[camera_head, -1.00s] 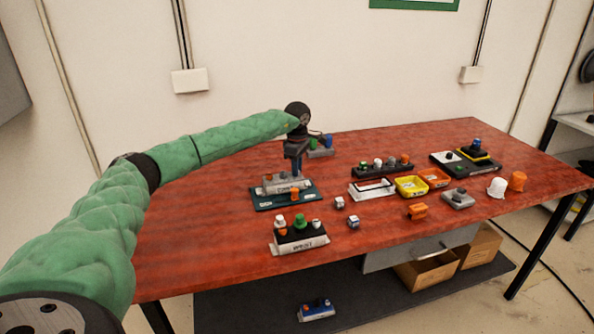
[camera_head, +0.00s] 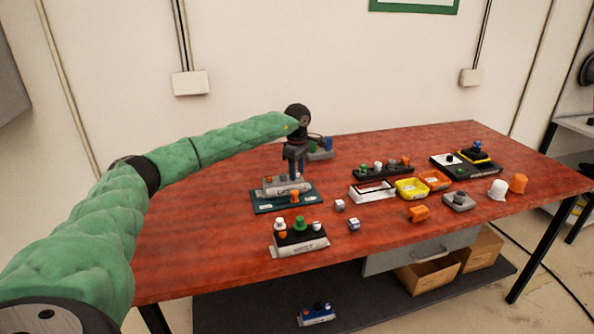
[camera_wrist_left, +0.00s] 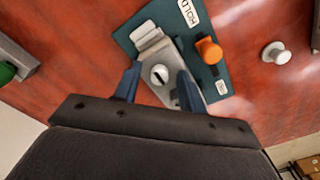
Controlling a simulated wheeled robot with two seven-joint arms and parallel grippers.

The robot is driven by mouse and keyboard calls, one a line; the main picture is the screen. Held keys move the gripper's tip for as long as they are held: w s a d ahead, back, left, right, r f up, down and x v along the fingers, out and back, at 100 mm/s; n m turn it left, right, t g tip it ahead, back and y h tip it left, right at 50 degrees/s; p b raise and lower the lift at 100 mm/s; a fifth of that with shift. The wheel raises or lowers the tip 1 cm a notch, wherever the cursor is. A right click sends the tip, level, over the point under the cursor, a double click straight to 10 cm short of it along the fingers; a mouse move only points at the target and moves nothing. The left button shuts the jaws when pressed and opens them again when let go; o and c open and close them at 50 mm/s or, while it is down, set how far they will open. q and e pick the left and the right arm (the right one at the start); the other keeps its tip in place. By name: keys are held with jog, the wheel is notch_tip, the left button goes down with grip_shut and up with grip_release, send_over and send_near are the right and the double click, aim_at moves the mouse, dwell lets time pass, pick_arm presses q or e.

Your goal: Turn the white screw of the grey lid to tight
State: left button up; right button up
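The white screw (camera_wrist_left: 159,74), with a dark slot across its head, sits in the grey lid (camera_wrist_left: 157,52) in the left wrist view. The grey lid (camera_head: 276,189) lies on a dark teal board (camera_head: 267,206) on the red table. My left gripper (camera_head: 297,174) points down over the lid. In the left wrist view, the blue fingers of my left gripper (camera_wrist_left: 158,77) are apart, one on each side of the screw, with a gap visible on both sides. In the head view the screw is hidden by the gripper. My right gripper is not in view.
An orange knob (camera_wrist_left: 209,50) stands on the teal board beside the lid. A block with several coloured knobs (camera_head: 300,240) is in front. Yellow (camera_head: 411,188) and orange trays stand to the right. The table's front middle is mostly clear.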

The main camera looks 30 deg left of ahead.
pick_arm(q)
jog(key=shift+r, duration=0.1)
notch_tip(320, 180, up, 6)
jog(key=shift+r+b, duration=0.25)
jog(key=shift+b, duration=0.6)
jog(key=shift+r, duration=0.55)
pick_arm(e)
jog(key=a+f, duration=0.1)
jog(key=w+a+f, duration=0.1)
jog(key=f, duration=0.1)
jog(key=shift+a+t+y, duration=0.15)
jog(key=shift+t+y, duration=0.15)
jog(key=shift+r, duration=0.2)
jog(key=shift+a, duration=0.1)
